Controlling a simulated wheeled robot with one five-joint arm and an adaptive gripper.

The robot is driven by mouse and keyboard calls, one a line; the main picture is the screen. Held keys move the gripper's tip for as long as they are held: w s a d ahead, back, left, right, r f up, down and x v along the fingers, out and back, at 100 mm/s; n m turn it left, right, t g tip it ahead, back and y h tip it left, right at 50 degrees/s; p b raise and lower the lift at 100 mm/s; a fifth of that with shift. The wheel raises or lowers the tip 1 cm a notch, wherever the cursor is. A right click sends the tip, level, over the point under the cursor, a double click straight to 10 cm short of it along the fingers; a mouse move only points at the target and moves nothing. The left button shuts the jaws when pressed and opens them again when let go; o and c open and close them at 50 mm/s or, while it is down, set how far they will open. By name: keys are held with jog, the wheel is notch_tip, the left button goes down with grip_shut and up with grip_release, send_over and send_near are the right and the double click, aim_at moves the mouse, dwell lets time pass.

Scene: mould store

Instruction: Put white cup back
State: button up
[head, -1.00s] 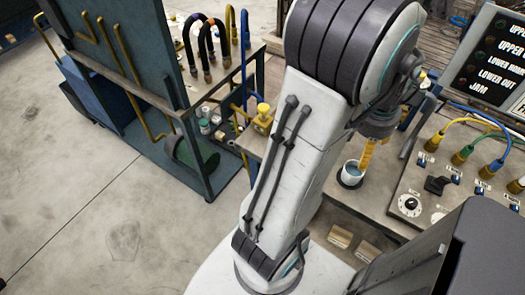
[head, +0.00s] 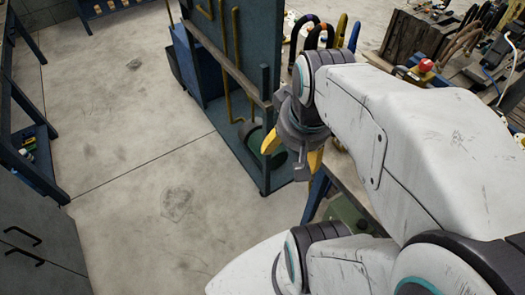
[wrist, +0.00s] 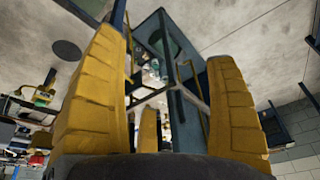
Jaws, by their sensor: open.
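No white cup shows in the head or wrist view now. My gripper (head: 293,153) hangs at the middle of the head view, beside the blue-grey rack. My arm hides most of the bench on the right.
The blue-grey rack (head: 251,50) with yellow pipes stands just behind my gripper, a green cylinder (head: 256,137) low in it. A grey cabinet (head: 35,245) stands at the lower left. The concrete floor (head: 140,190) between is clear.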

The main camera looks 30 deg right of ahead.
jog(key=s+a+n+y, duration=0.1)
jog(key=s+a+n, duration=0.1)
jog(key=a+n, duration=0.2)
jog(key=a, duration=0.3)
jog(key=shift+r+t, duration=0.2)
jog(key=shift+t, duration=0.2)
